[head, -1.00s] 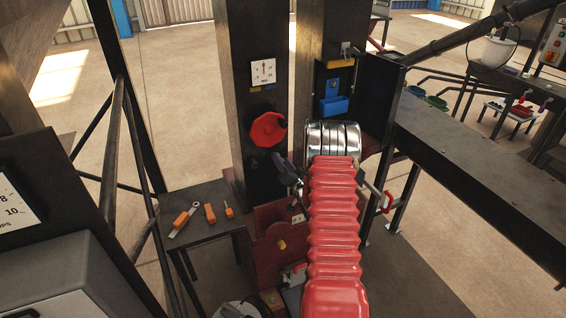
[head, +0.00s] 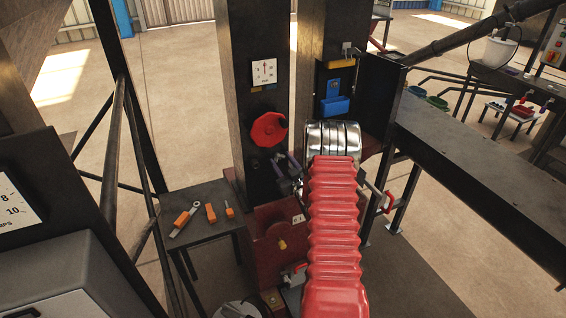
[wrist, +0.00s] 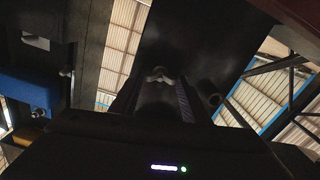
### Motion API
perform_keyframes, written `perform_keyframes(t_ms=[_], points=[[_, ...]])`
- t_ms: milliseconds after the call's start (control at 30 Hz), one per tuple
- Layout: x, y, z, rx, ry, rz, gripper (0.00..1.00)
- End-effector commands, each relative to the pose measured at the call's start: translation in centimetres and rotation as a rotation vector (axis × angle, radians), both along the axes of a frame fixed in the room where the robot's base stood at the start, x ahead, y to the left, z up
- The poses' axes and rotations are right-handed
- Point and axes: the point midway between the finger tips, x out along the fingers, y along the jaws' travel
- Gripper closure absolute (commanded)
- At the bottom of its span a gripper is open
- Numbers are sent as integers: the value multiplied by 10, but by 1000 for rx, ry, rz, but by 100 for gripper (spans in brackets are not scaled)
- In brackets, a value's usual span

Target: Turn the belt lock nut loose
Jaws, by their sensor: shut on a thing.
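My gripper (head: 285,168) is by the dark column, below the red octagonal handwheel (head: 268,129) and left of my red arm sleeve. In the wrist view my gripper (wrist: 161,84) has its two fingers close around a small pale metal piece, which looks like the belt lock nut (wrist: 159,74). The gripper is shut on it. In the head view the nut is too small and too hidden by the fingers to make out.
A dial (head: 264,71) is on the column above the handwheel. A small table (head: 205,194) with orange-handled tools is at left. A long dark beam (head: 480,190) runs along the right.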

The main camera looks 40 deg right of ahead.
Motion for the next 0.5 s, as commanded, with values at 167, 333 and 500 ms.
perform_keyframes(t_ms=[167, 333, 500], points=[[-3, 0, -5, -152, 56, -4, 80], [-3, 0, -6, -306, 102, -3, 80], [-3, 1, -7, -441, 143, -2, 80]])
